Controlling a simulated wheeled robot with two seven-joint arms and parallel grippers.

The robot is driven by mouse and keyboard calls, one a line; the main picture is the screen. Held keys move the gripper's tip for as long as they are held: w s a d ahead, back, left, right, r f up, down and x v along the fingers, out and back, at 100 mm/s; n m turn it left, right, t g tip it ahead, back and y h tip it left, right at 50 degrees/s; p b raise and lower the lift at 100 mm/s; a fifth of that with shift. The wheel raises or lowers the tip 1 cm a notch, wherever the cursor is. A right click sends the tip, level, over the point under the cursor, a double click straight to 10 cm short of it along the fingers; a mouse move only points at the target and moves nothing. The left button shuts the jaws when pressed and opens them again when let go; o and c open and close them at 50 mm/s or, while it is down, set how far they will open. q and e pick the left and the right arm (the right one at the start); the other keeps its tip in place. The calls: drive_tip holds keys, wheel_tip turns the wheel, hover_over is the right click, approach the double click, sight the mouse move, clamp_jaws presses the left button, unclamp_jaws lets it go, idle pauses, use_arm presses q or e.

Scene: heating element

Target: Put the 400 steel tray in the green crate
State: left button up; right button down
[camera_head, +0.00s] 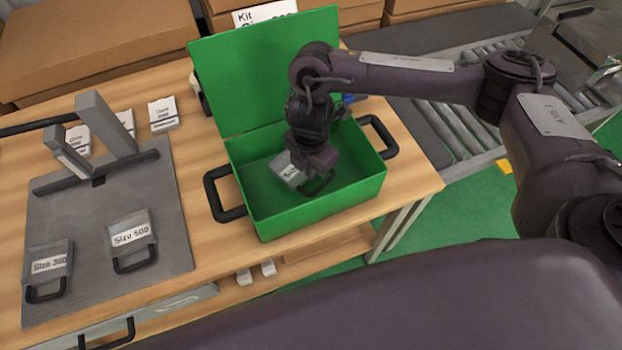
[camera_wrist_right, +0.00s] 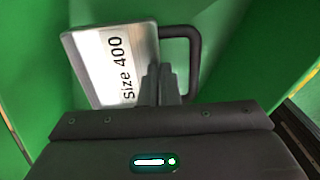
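The green crate (camera_head: 325,212) stands open on the wooden table, its lid (camera_head: 262,75) raised at the back. The 400 steel tray (camera_head: 287,170) is inside the crate walls, tilted; whether it touches the floor is unclear. In the right wrist view, the tray (camera_wrist_right: 105,62) shows its "Size 400" label and dark handle (camera_wrist_right: 197,55). My right gripper (camera_head: 312,172) reaches down into the crate. Its fingers (camera_wrist_right: 163,82) are close together at the handle's near side and look shut on it. The exact contact is partly hidden. My left gripper is out of view.
A grey metal plate (camera_head: 100,215) on the left bears the size 300 tray (camera_head: 48,262), the size 500 tray (camera_head: 131,235) and a grey upright fixture (camera_head: 105,125). Cardboard boxes (camera_head: 95,45) stand behind. A roller conveyor (camera_head: 455,125) is at the right.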

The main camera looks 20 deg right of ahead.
sight(311, 187)
drive_tip(key=shift+f+b, duration=0.6)
drive_tip(key=shift+f, duration=1.45)
drive_tip(key=shift+f, duration=0.2)
drive_tip(key=c, duration=1.7)
unclamp_jaws()
drive_tip(key=shift+r, duration=0.1)
wheel_tip(311, 187, up, 12)
drive_tip(key=p, duration=0.2)
drive_tip(key=shift+r+p, duration=0.15)
drive_tip(key=shift+p, duration=0.2)
drive_tip(key=shift+s, duration=0.1)
